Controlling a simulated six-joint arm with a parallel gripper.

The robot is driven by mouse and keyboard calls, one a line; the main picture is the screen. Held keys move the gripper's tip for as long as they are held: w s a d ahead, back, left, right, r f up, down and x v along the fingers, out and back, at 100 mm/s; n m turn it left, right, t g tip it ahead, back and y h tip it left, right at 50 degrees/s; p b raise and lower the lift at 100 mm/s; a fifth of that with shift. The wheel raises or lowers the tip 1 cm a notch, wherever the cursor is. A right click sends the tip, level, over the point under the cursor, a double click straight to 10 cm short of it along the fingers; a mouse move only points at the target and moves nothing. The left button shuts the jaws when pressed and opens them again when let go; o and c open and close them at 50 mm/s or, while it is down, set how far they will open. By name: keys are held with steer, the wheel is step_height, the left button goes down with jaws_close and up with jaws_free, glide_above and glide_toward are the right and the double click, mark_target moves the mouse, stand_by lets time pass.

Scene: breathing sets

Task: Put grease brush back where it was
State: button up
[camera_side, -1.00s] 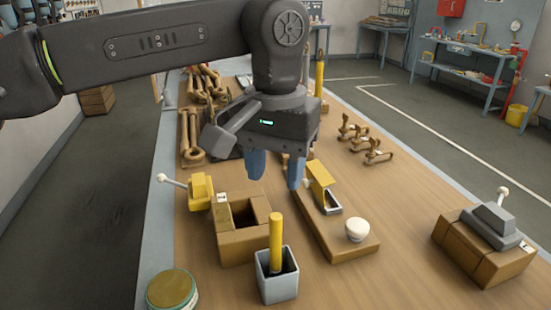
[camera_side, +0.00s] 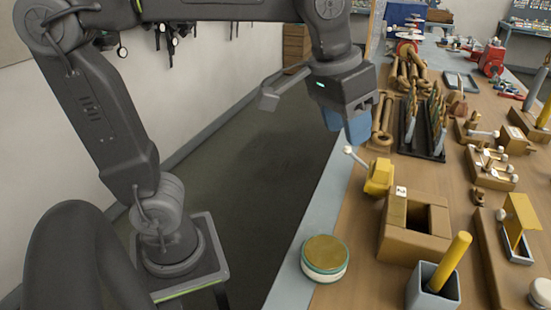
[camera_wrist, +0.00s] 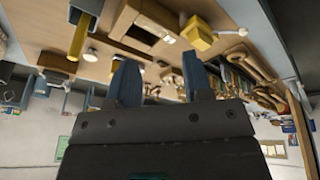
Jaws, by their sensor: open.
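A yellow rod-like handle (camera_side: 456,250), which I take for the grease brush, stands slightly tilted in a grey square cup (camera_side: 420,290). Its lower end is hidden inside the cup. In the wrist view the yellow handle (camera_wrist: 78,38) and grey cup (camera_wrist: 57,62) show at upper left. A round tin with a gold lid (camera_side: 325,254) sits left of the cup, near the table edge. My gripper (camera_side: 345,127) is open and empty, its blue fingers apart, raised around the bench's left edge and away from the cup. The fingers also show in the wrist view (camera_wrist: 160,82).
A wooden box with a square opening (camera_side: 412,245) and a yellow lever block (camera_side: 378,177) stand behind the cup. A yellow hinged-lid piece (camera_side: 520,218) and a white knob (camera_side: 541,292) are at right. Wrenches (camera_side: 410,75) and a dark rack (camera_side: 424,130) lie farther back.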

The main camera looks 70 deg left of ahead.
steer(key=s+a+f+t, duration=0.2)
steer(key=s+a+f, duration=0.5)
steer(key=s+f, duration=0.2)
steer(key=shift+m+y, duration=0.3)
steer(key=shift+y, duration=0.1)
